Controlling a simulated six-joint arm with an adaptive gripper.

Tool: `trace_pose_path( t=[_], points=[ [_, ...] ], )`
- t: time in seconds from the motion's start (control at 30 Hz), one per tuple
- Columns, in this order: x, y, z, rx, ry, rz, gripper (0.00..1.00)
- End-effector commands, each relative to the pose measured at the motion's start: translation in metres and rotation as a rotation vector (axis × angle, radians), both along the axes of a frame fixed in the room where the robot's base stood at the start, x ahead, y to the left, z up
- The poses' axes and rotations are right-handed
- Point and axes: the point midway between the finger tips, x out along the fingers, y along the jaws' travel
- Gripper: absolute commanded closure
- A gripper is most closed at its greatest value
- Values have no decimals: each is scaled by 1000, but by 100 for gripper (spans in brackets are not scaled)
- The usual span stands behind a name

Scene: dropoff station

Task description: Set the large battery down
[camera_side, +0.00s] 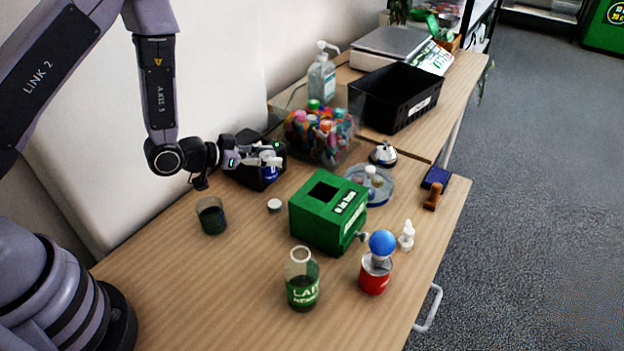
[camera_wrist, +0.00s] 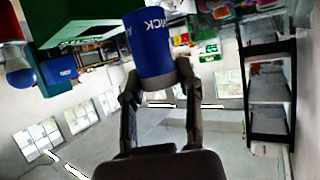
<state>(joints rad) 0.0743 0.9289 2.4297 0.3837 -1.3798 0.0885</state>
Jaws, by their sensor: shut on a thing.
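The large battery (camera_wrist: 151,47) is a blue cylinder with white lettering. In the wrist view it stands out between the two fingers, gripped near its lower end in that picture. My gripper (camera_wrist: 160,88) is shut on it. In the side view my gripper (camera_side: 270,158) is at the back left of the table, over or in front of a black box (camera_side: 247,178). A small blue part of the battery (camera_side: 269,173) shows below the fingers there. I cannot tell whether the battery touches the box or is inside its outline.
A clear bin (camera_side: 345,150) of colourful items stands right of my gripper. A green box (camera_side: 325,225), a dark-filled glass (camera_side: 211,217), a white cap (camera_side: 274,205) and a labelled flask (camera_side: 302,283) stand nearer. The front-left table is clear.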

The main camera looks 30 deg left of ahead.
Motion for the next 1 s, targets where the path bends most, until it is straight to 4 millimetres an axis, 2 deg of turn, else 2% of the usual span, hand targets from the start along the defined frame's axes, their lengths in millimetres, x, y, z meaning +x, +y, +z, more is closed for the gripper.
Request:
trace_pose_path(
  t=[0.2, 0.3, 0.4, 0.53, 0.73, 1.0],
  points=[
    [-60, -23, -47, -6, 14, -267, 100],
    [-88, -35, -60, -5, 11, -382, 100],
    [-108, -42, -66, -5, 7, -459, 100],
    [-119, -46, -80, -3, 7, -496, 100],
    [-119, -46, -109, -2, 4, -497, 100],
    [-118, -46, -117, -2, 3, -497, 100]
  ],
)
